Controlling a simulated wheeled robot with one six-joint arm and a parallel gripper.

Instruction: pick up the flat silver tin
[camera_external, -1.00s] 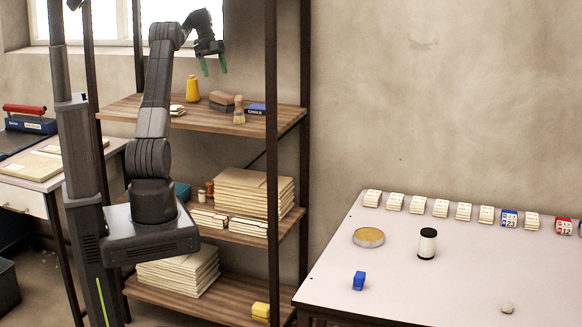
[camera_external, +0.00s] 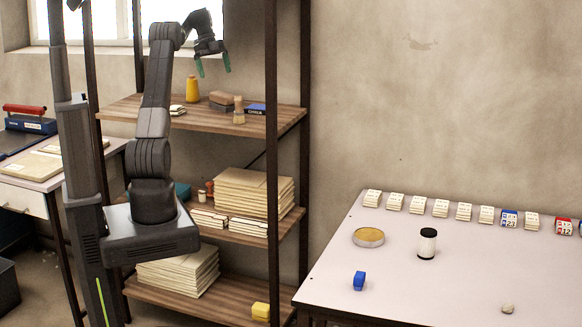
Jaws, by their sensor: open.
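A flat round tin (camera_external: 368,237) with a silvery side and a golden-tan top lies on the left part of the white table.
Several card stacks (camera_external: 440,208) line the back edge.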

